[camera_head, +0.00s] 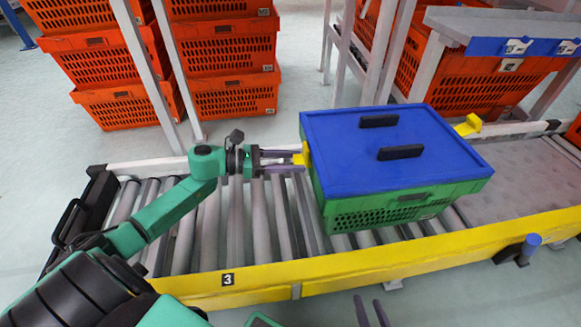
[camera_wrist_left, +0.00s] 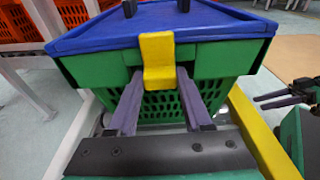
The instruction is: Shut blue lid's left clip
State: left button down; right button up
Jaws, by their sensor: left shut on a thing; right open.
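The blue lid (camera_head: 390,146) lies on top of the green crate (camera_head: 360,214) on the roller conveyor. The yellow left clip (camera_head: 304,153) is at the crate's left end; in the left wrist view the clip (camera_wrist_left: 157,60) hangs from the lid rim down the green wall. My left gripper (camera_head: 299,161) has its purple fingers on either side of the clip's lower part and is shut on it; the fingers also show in the left wrist view (camera_wrist_left: 160,80). My right gripper (camera_head: 371,311) is open and empty at the bottom edge, apart from the crate.
Another yellow clip (camera_head: 468,125) sticks outward at the crate's right end. A yellow conveyor rail (camera_head: 330,279) runs along the near side. Orange totes (camera_head: 235,95) are stacked behind, beside grey posts. Bare rollers (camera_head: 235,225) lie left of the crate.

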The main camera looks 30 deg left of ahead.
pick_arm(q)
jog(key=shift+b, duration=0.3)
dwell(0.4)
jog(key=shift+c, duration=1.6)
grip_release()
jog(key=p+v, duration=0.3)
jog(key=v, duration=1.1)
jog(key=shift+a+f, duration=0.2)
jog(key=shift+f, duration=0.1)
